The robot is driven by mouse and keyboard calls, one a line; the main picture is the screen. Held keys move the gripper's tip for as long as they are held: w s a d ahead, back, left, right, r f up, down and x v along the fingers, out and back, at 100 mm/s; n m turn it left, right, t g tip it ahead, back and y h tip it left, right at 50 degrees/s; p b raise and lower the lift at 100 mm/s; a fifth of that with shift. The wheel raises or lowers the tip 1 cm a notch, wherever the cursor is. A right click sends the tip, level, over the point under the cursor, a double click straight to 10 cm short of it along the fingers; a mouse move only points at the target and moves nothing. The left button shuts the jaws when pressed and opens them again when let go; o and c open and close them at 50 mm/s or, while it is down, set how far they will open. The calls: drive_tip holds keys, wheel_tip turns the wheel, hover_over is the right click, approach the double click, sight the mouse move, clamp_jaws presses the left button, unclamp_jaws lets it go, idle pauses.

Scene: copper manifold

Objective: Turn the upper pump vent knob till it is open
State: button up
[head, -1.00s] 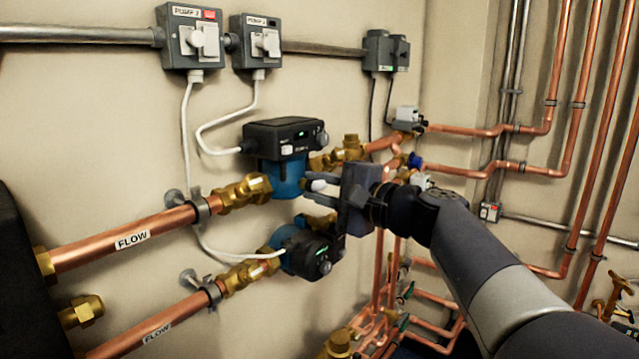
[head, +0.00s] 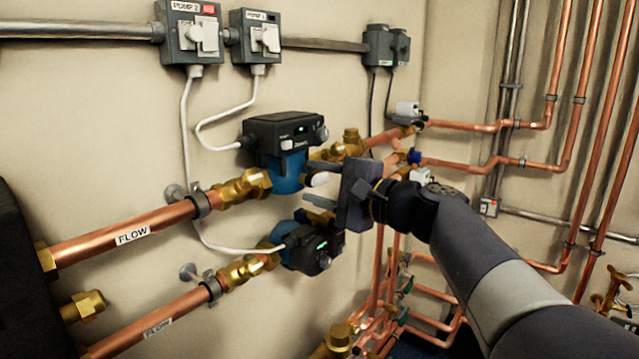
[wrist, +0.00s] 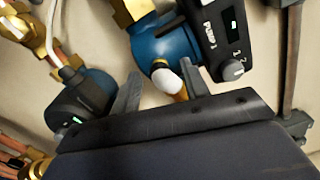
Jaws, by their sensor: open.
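The upper pump (head: 285,175) has a blue body and a black head on the upper copper flow pipe. Its vent knob (head: 319,180) is a small white piece on the right side of the blue body. In the wrist view the white knob (wrist: 168,82) has a yellowish stem partly hidden behind my gripper. My gripper (head: 318,190) is open, its fingers on either side of the knob. In the wrist view, my gripper (wrist: 159,72) has the knob between its fingers, closer to the right finger. I cannot tell whether they touch, nor the knob's turned position.
The lower pump (head: 312,250) sits just below my gripper, close to the lower finger. Brass fittings (head: 350,147) and copper pipes lie behind and right. A white cable (head: 208,135) runs along the wall. Switch boxes (head: 193,35) hang above. Open space is in front of the pumps.

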drive_tip(key=v, duration=1)
drive_tip(key=shift+s+d, duration=0.3)
drive_tip(key=x, duration=1.1)
drive_tip(key=shift+d, duration=0.1)
